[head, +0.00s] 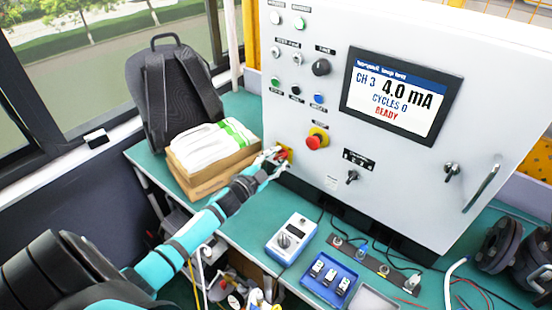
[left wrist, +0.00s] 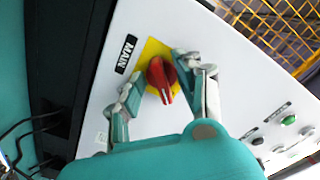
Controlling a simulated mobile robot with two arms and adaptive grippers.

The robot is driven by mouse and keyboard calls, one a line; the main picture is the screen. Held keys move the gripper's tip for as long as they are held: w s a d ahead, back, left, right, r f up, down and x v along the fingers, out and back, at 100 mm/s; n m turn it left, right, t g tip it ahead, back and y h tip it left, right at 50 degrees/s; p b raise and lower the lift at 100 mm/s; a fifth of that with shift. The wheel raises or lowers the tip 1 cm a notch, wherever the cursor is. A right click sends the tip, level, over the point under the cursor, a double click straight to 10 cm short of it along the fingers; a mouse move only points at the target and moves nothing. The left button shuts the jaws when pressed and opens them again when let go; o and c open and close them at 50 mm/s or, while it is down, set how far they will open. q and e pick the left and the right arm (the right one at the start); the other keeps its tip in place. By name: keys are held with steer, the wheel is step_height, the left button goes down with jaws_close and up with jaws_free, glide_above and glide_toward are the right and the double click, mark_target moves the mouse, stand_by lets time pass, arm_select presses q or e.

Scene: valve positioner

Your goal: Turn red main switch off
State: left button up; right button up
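The red main switch (left wrist: 161,76) is a red rotary knob on a yellow plate (left wrist: 148,52), beside a black label reading MAIN (left wrist: 125,54). In the head view the switch (head: 284,153) sits low on the left part of the white cabinet front, partly hidden by my gripper. My left gripper (left wrist: 160,90) is open, with one finger on each side of the knob. A gap shows between the fingers and the knob in the left wrist view. In the head view my left gripper (head: 275,160) is at the cabinet face. My right gripper is in neither view.
The white cabinet (head: 440,180) carries a screen (head: 398,95) reading READY, several buttons, and a red emergency knob (head: 316,141) right of the main switch. Boxes with papers (head: 212,165) and a backpack (head: 175,95) stand left. A calibrator (head: 292,238) lies on the green bench (head: 240,228).

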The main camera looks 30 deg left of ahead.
arm_select(q)
jaws_close()
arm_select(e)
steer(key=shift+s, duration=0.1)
arm_select(q)
steer(key=shift+n, duration=0.3)
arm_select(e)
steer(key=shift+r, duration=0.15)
arm_select(q)
steer(key=n+p, duration=0.1)
steer(key=n, duration=0.1)
steer(key=shift+d+n, duration=0.1)
steer(key=shift+n, duration=0.2)
steer(key=n, duration=0.9)
steer(key=n+p, duration=0.1)
steer(key=n, duration=0.4)
steer(key=shift+d+n, duration=0.3)
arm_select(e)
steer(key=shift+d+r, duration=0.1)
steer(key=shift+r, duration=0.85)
